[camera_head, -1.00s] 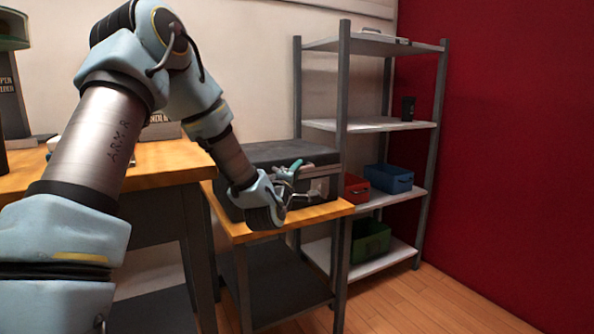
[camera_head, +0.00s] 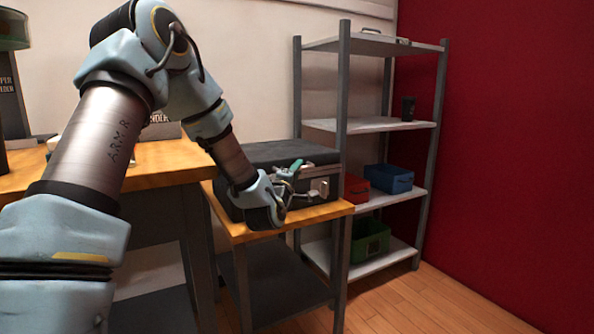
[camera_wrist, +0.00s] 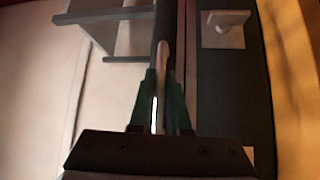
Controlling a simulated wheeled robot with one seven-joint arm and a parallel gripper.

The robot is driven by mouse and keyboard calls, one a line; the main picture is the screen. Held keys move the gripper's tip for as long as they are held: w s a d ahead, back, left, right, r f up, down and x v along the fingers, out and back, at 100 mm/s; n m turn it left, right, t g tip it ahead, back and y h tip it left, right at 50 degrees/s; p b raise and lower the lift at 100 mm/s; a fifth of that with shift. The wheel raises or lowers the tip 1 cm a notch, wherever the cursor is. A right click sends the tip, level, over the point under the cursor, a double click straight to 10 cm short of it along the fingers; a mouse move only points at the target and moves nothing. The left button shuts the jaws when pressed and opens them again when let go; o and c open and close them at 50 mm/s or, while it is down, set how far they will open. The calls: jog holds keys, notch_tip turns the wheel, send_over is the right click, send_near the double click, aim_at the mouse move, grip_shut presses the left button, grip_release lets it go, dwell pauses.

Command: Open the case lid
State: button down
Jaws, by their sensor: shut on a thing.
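The dark case (camera_head: 262,153) lies on the small wooden side table, its black lid looking flat and closed. A metal latch (camera_head: 319,188) shows on its front; a latch also shows in the wrist view (camera_wrist: 225,28). My gripper (camera_head: 296,165) is at the case's front upper edge, with teal fingers. In the wrist view, my gripper (camera_wrist: 164,85) is shut on a thin edge that runs between its green fingers, apparently the lid's rim. The fingers and hand hide part of the case front.
The side table (camera_head: 325,212) has a narrow bare strip before the case. A metal shelf rack (camera_head: 343,100) stands close at the right, with red (camera_head: 355,188), blue (camera_head: 389,179) and green (camera_head: 370,240) bins. A taller workbench (camera_head: 165,158) is at the left.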

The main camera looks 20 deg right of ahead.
jog(key=w+a+r+n+g+y+p, duration=0.1)
jog(key=w+r+n+g+y+p, duration=0.3)
jog(key=r+p, duration=0.8)
jog(key=w+r+n+g+h+p, duration=0.1)
jog(key=w+r+n+p, duration=0.1)
jog(key=w+r+p, duration=0.65)
jog(key=w+r+g+p, duration=0.1)
jog(key=w+r+p, duration=0.1)
jog(key=w+p, duration=0.3)
jog(key=w+a+r+n+g+p, duration=0.1)
jog(key=w+r+p, duration=0.2)
jog(key=w+p, duration=0.3)
jog(key=w+r+g+p, duration=0.1)
jog(key=w+r+p, duration=0.2)
jog(key=w+p, duration=0.3)
jog(key=shift+w+a+y, duration=0.3)
jog(key=shift+w, duration=0.4)
